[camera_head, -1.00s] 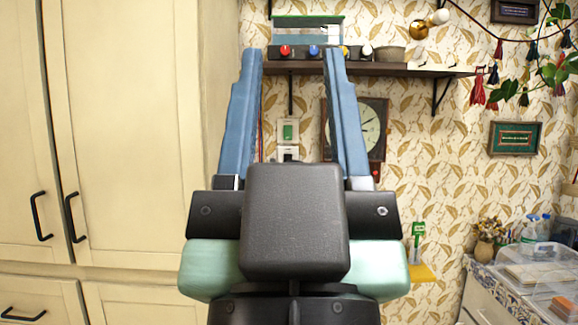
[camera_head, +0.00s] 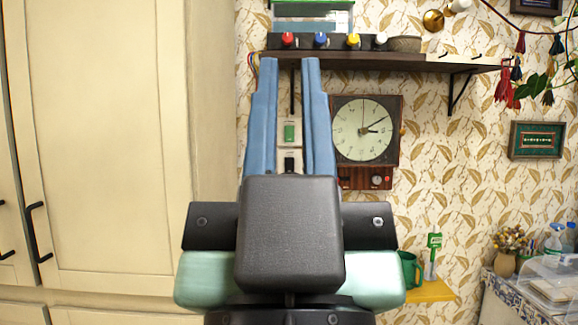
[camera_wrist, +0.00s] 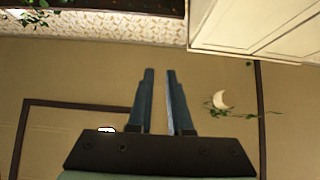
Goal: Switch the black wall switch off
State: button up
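The black wall switch (camera_head: 290,164) sits on a pale plate on the wallpapered wall, just below a green switch (camera_head: 290,132). In the head view it appears in the gap between the fingers of my gripper (camera_head: 290,64), partly covered below by the gripper body. Whether it is up or down is too small to tell. My gripper has its two blue fingers narrowly apart, with nothing held between them. The fingertips reach above both switches in the picture; how far they are from the wall is unclear. The gripper also shows in the wrist view (camera_wrist: 160,72), without the switch.
A shelf (camera_head: 400,63) with a box with coloured knobs (camera_head: 335,41) is above the switches. A square clock (camera_head: 364,130) hangs close on their right. A tall cream cabinet (camera_head: 105,140) fills the left. A green mug (camera_head: 410,270) is at lower right.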

notch_tip(320, 180, up, 10)
jog(key=p, duration=0.9)
jog(key=shift+r, duration=0.1)
grip_shut()
jog(key=shift+f, duration=0.2)
jog(key=shift+w, duration=0.2)
